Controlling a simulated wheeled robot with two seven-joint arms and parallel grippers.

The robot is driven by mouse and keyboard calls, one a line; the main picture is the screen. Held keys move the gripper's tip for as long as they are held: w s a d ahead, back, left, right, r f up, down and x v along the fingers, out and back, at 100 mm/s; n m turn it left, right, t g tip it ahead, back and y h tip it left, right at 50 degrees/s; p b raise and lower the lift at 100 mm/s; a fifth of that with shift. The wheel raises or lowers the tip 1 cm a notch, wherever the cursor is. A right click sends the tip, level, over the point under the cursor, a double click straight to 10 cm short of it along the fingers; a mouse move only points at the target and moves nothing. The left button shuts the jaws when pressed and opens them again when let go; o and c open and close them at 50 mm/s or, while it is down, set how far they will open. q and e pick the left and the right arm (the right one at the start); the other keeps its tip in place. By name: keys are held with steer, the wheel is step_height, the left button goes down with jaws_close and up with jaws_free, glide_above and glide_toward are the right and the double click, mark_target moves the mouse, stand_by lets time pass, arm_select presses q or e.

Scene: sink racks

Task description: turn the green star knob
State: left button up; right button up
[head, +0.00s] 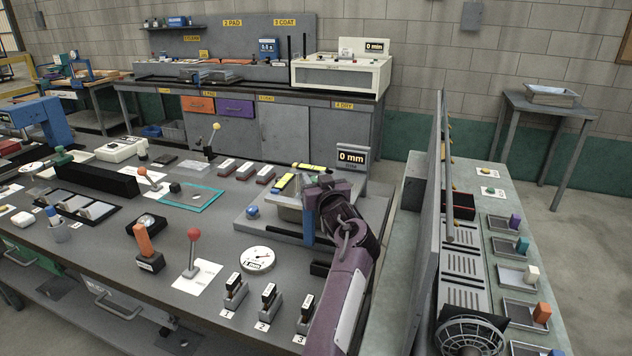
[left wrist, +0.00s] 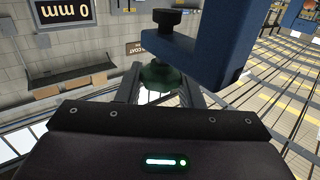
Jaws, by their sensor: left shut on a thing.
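The green star knob (left wrist: 156,76) is in the left wrist view, under a blue bracket (left wrist: 222,42) that has a black knob (left wrist: 168,18) on it. My left gripper (left wrist: 160,92) is shut on the green knob, one finger on each side of it. In the head view my left gripper (head: 322,192) is over the grey-based fixture (head: 262,222) in front of the 0 mm display (head: 352,157). There the arm and gripper hide the green knob, and a blue upright (head: 308,218) shows beside the gripper. My right gripper is in neither view.
A blue ball (head: 252,211) is at the fixture's left. A white dial (head: 257,259), a red-ball lever (head: 193,248) and several numbered stamps (head: 268,302) stand in front. An upright panel (head: 436,190) stands to the right.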

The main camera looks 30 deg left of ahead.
arm_select(q)
steer(key=shift+f+g, duration=0.15)
steer(key=shift+g, duration=0.15)
steer(key=o, duration=0.9)
steer(key=shift+w+a, duration=0.1)
steer(key=shift+o, duration=0.2)
